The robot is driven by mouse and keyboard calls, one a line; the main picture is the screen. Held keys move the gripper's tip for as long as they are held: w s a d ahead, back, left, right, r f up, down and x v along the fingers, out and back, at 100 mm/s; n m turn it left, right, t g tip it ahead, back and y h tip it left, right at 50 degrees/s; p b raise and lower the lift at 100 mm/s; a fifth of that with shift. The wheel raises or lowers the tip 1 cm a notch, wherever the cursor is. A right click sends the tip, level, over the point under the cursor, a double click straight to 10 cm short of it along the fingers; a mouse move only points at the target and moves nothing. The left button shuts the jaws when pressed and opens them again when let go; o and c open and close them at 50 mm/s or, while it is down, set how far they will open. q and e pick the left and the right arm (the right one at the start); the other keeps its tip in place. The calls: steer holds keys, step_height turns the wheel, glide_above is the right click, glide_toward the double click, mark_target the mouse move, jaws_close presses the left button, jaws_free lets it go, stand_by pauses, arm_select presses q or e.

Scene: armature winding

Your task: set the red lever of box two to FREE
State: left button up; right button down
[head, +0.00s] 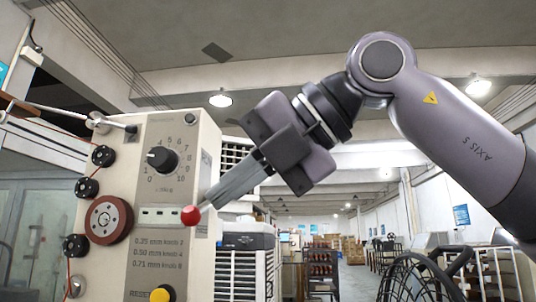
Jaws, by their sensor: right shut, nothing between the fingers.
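A beige box (160,245) stands at the left, with a numbered black knob, a printed wire table and a yellow RESET button on its front. A lever with a red ball end (190,215) shows at its right front edge, below the knob. My right gripper (205,203) comes in from the upper right, shut and empty, with its fingertips at or just beside the red ball; I cannot tell whether they touch. The lever's arm and any FREE marking cannot be made out. The box's number is not readable. My left gripper is not in view.
Black pulleys, a red-brown wheel (109,219) and a thin red wire are on the box's left side. A rod (60,113) sticks out at its top left. A grey cooler unit (245,262) and a black fan (415,280) stand behind. The middle aisle is open.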

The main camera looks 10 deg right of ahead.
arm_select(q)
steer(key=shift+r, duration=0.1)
arm_select(e)
steer(key=shift+x, duration=0.95)
arm_select(q)
steer(key=b, duration=0.1)
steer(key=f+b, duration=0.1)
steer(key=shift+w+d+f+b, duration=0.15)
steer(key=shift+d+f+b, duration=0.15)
arm_select(e)
steer(key=shift+w+d+f+n+t, duration=0.1)
steer(key=shift+f+n+t, duration=0.1)
steer(key=shift+f, duration=0.35)
steer(key=shift+w+f+n+t, duration=0.1)
steer(key=shift+f+t, duration=0.1)
steer(key=shift+f, duration=0.4)
steer(key=shift+r, duration=0.1)
arm_select(q)
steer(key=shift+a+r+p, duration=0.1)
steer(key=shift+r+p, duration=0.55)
steer(key=shift+p, duration=0.05)
arm_select(e)
steer(key=shift+r, duration=0.75)
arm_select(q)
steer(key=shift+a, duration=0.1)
